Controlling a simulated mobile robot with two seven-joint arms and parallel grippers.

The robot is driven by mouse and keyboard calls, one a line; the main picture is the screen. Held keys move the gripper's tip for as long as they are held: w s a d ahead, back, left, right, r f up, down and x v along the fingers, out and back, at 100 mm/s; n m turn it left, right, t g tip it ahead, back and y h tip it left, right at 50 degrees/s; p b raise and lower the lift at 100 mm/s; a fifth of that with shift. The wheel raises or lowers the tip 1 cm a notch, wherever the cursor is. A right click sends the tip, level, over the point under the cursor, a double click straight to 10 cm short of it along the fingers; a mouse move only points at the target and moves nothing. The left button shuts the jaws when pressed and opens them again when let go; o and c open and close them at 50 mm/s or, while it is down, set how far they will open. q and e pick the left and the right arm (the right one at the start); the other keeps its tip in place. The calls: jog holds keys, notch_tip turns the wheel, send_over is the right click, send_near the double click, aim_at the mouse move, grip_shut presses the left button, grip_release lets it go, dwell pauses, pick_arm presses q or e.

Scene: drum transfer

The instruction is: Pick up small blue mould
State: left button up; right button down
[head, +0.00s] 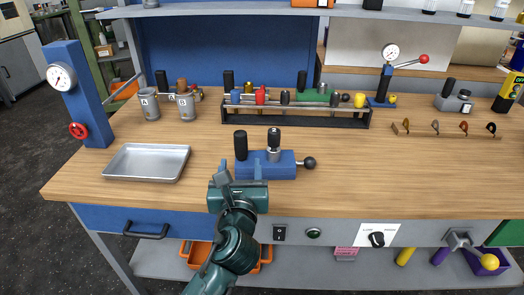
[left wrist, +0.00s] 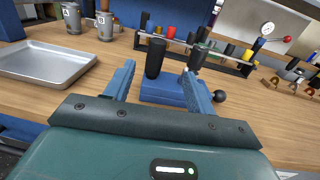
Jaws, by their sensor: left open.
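A blue block-shaped fixture (head: 283,170) sits on the wooden bench near its front edge. It carries a black upright cylinder (head: 240,145), a dark-topped metal post (head: 274,145) and a side lever with a black ball. A small blue piece (head: 235,97) stands in the long rack behind; I cannot tell which of these is the mould. My left gripper (head: 238,182) is at the bench's front edge, just in front of the fixture. In the left wrist view its fingers (left wrist: 158,72) are apart and empty, with the fixture (left wrist: 165,90) beyond them. My right gripper is out of view.
A metal tray (head: 146,164) lies to the left, with two lettered cups behind it. The black rack (head: 296,118) with several coloured pieces stands behind the fixture. A gauge column stands at the left edge.

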aim_at(240, 139)
pick_arm(q)
jog(key=w, duration=0.7)
jog(key=shift+a+b, duration=0.2)
jog(key=shift+b, duration=0.2)
jog(key=shift+w+a+f+b, duration=0.1)
jog(key=shift+w+a+b, duration=0.05)
jog(key=shift+w, duration=0.75)
jog(key=shift+w+a+f+b, duration=0.1)
jog(key=shift+w+a+b, duration=0.1)
jog(key=shift+w, duration=0.75)
jog(key=shift+w+a+b, duration=0.15)
jog(key=shift+w, duration=0.75)
grip_shut()
jog(key=shift+r, duration=0.35)
